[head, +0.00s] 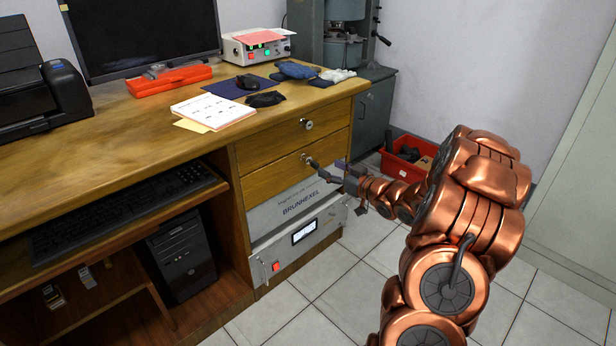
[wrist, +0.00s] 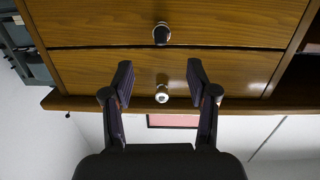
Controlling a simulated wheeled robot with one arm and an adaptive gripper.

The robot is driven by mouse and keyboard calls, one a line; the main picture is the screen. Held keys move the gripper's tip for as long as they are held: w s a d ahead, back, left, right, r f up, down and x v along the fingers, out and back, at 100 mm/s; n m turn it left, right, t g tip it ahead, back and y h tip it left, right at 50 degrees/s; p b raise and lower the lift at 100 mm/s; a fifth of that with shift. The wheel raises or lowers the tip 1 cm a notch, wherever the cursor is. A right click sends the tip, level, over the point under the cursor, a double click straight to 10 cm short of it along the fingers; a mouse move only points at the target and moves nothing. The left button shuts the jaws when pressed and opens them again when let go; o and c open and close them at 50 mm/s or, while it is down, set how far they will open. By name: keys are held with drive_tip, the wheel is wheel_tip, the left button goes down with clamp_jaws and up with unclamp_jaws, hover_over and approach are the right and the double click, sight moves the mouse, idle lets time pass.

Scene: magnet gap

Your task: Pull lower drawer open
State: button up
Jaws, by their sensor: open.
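The lower drawer (head: 275,183) is a wooden front under the upper drawer (head: 285,138) at the desk's right end. Both look shut. The lower drawer's round metal knob (head: 306,157) shows just by my gripper (head: 323,170). The wrist view is upside down, so the lower drawer (wrist: 90,22) is at the top there, with its knob (wrist: 161,34) centred ahead of my fingertips. The upper drawer's knob (wrist: 162,95) appears between my fingers lower in that view. My gripper (wrist: 160,68) is open and empty, its two dark fingers apart. Neither finger visibly touches the knob.
Grey instrument boxes (head: 298,240) sit below the drawers. A red bin (head: 397,160) stands on the floor behind my arm. The wooden desktop (head: 150,125) overhangs, holding paper, gloves and a monitor. Tiled floor (head: 350,290) in front is clear.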

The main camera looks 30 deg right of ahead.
sight(318, 165)
drive_tip(key=shift+t+y, duration=0.4)
drive_tip(key=shift+t, duration=0.1)
drive_tip(key=x, duration=0.3)
drive_tip(key=f+b+x, duration=0.1)
drive_tip(key=x, duration=0.2)
drive_tip(key=shift+w+f, duration=0.2)
drive_tip(key=shift+w, duration=0.2)
drive_tip(key=shift+p+x, duration=0.3)
drive_tip(key=shift+x, duration=0.7)
drive_tip(key=shift+f, duration=0.2)
clamp_jaws()
drive_tip(key=p+v, duration=0.1)
drive_tip(key=v, duration=0.8)
idle(0.5)
drive_tip(key=shift+d+r, duration=0.1)
